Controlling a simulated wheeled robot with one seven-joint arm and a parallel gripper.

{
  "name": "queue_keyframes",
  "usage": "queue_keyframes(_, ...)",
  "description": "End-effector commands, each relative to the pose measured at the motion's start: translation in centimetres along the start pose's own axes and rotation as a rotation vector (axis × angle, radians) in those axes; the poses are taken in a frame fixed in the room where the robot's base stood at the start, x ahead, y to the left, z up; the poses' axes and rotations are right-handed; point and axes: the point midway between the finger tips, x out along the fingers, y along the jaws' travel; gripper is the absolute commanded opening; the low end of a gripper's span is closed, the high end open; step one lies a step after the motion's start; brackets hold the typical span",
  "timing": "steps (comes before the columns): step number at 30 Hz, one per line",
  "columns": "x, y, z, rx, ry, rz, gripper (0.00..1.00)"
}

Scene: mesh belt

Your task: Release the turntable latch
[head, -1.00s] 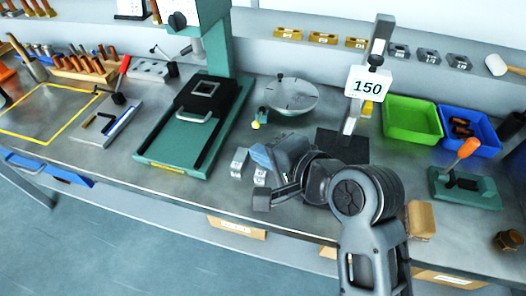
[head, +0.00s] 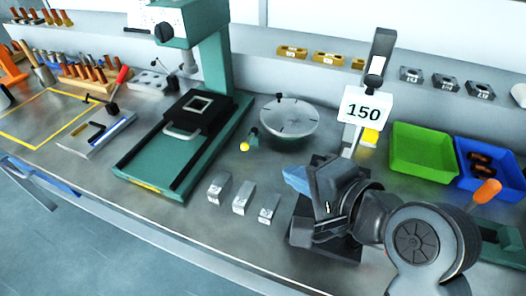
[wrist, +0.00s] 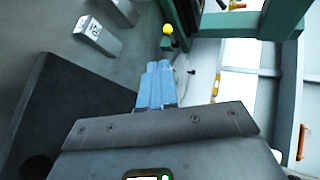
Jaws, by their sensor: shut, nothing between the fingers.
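The turntable (head: 290,118) is a round grey metal disc with a dark knob at its rim, standing on the bench in the head view. Its latch (head: 252,138) is a small dark green lever with a yellow ball end, at the disc's left front edge. The yellow ball (wrist: 168,28) also shows at the top of the wrist view. My gripper (head: 297,178) has blue fingers, shut and empty. It is in front of the turntable, apart from the latch, to its right and nearer the bench front. The fingers (wrist: 158,86) point toward the ball in the wrist view.
Several small metal blocks (head: 242,198) stand left of my gripper. A green press (head: 150,168) is further left. A post with a 150 sign (head: 362,110) rises right of the turntable. Green (head: 420,150) and blue (head: 500,180) bins are at the right.

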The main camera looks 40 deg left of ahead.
Motion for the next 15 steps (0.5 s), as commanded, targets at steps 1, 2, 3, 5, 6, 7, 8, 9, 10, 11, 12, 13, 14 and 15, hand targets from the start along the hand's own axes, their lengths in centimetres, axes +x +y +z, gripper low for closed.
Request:
queue_keyframes(1, 0.1, 0.0, 0.0, 0.0, 0.0, 0.0, 0.0)
queue_keyframes(2, 0.2, 0.0, 0.0, 0.0, 0.0, 0.0, 0.0)
queue_keyframes(3, 0.4, 0.0, 0.0, 0.0, -0.001, 0.0, 0.0)
queue_keyframes(5, 0.9, -0.1, 0.0, 0.0, -0.001, 0.0, 0.0)
queue_keyframes(6, 1.3, -0.1, 0.0, 0.0, -0.002, 0.0, 0.0)
queue_keyframes(7, 1.7, -0.1, 0.1, -0.001, -0.002, 0.001, 0.0)
queue_keyframes(8, 2.2, -0.1, 0.1, 0.0, -0.003, 0.001, 0.0)
queue_keyframes(9, 2.9, -0.1, 0.1, 0.0, -0.003, 0.001, 0.0)
queue_keyframes(10, 3.5, -0.1, 0.1, 0.0, -0.004, 0.002, 0.0)
queue_keyframes(11, 4.1, -0.1, 0.1, 0.0, -0.003, 0.001, 0.0)
queue_keyframes(12, 4.9, -0.1, 0.1, 0.0, -0.003, 0.002, 0.0)
queue_keyframes(13, 5.5, -0.1, 0.1, -0.001, -0.002, 0.001, 0.0)
queue_keyframes(14, 6.1, -0.1, 0.1, 0.0, -0.003, 0.002, 0.0)
queue_keyframes(15, 6.9, -0.1, 0.1, 0.0, -0.003, 0.001, 0.0)
